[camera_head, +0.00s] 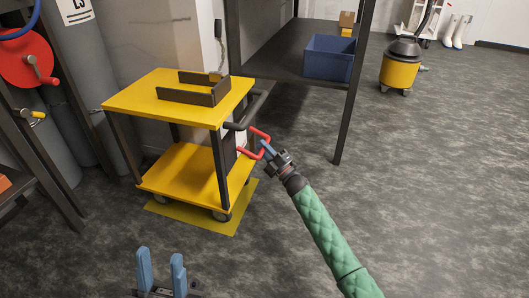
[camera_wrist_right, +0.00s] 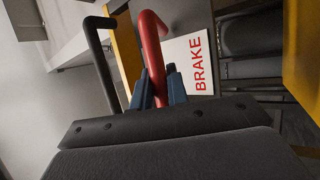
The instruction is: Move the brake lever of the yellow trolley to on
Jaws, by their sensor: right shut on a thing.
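The yellow trolley (camera_head: 130,97) stands left of centre in the head view, on a yellow floor patch. Its red brake lever (camera_head: 251,155) is a bent bar on the trolley's right end, below the dark push handle (camera_head: 259,103). My right gripper (camera_head: 267,149) is at the lever's outer part. In the right wrist view its blue fingers are shut around the red lever (camera_wrist_right: 152,35), beside a white label reading BRAKE (camera_wrist_right: 198,72). The lever's pivot is not clear. My left gripper (camera_head: 160,262) is low in the head view, fingers apart, empty and away from the trolley.
A dark bracket (camera_head: 190,96) lies on the trolley top. A dark table (camera_head: 277,60) with a blue bin (camera_head: 328,60) stands behind. Grey cylinders and a red reel (camera_head: 22,62) are at left. A yellow vacuum (camera_head: 398,73) stands back right. The right floor is clear.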

